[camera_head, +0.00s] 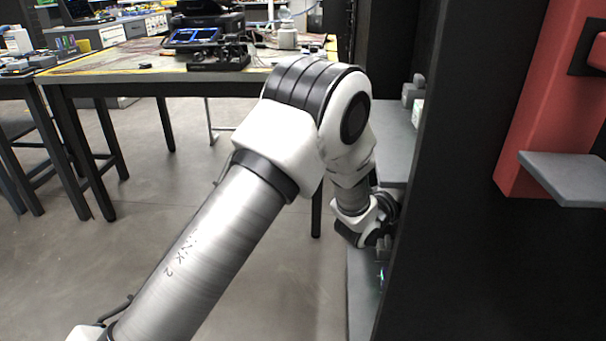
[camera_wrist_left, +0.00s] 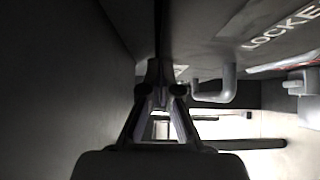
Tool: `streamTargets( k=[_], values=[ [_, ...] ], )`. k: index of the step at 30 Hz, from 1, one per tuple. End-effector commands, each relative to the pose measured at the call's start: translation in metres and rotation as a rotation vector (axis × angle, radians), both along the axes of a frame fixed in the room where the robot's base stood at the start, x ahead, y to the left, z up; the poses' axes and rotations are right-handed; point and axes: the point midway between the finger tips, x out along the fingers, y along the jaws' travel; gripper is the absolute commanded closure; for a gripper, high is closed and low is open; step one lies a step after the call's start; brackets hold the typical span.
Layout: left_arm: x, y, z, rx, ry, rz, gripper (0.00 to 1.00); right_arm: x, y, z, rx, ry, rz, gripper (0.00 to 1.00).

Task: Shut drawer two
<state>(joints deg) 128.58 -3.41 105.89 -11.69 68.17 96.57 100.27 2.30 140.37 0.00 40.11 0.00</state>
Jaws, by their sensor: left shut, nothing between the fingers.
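My left arm reaches in the head view to grey drawer-like parts at the dark cabinet's side. A grey upper part (camera_head: 390,150) and a lower one (camera_head: 360,300) show above and below my wrist. I cannot tell which is drawer two or how far it is open. In the left wrist view my left gripper (camera_wrist_left: 158,68) is shut and empty, its tips close to a grey panel (camera_wrist_left: 215,45) with partly visible lettering. A bent grey handle (camera_wrist_left: 228,85) is just right of the fingers, apparently not held. The cabinet edge hides the fingers in the head view.
The black cabinet panel (camera_head: 450,200) stands right of my wrist. A red unit with a grey ledge (camera_head: 565,178) is at far right. A cluttered workbench (camera_head: 130,72) stands behind. Floor left of my arm is clear. Another handle-like part (camera_wrist_left: 300,85) is at the wrist view's right.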

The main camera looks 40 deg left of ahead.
Motion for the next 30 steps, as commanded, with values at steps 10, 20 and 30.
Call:
streamTargets(
  k=[10, 20, 30],
  values=[
    [0.007, -0.01, 0.0, 0.0, 0.0, 0.001, 1.0, 0.0, 0.0, 0.006, 0.0, 0.0, 0.0, 0.6],
    [0.006, -0.01, 0.0, 0.0, 0.0, 0.001, 1.0, 0.0, 0.0, 0.005, 0.0, 0.0, 0.0, 0.6],
    [-0.009, 0.017, -0.003, -0.004, 0.0, 0.005, 1.0, 0.0, 0.0, -0.011, 0.0, 0.0, 0.0, 0.6]
  ],
)
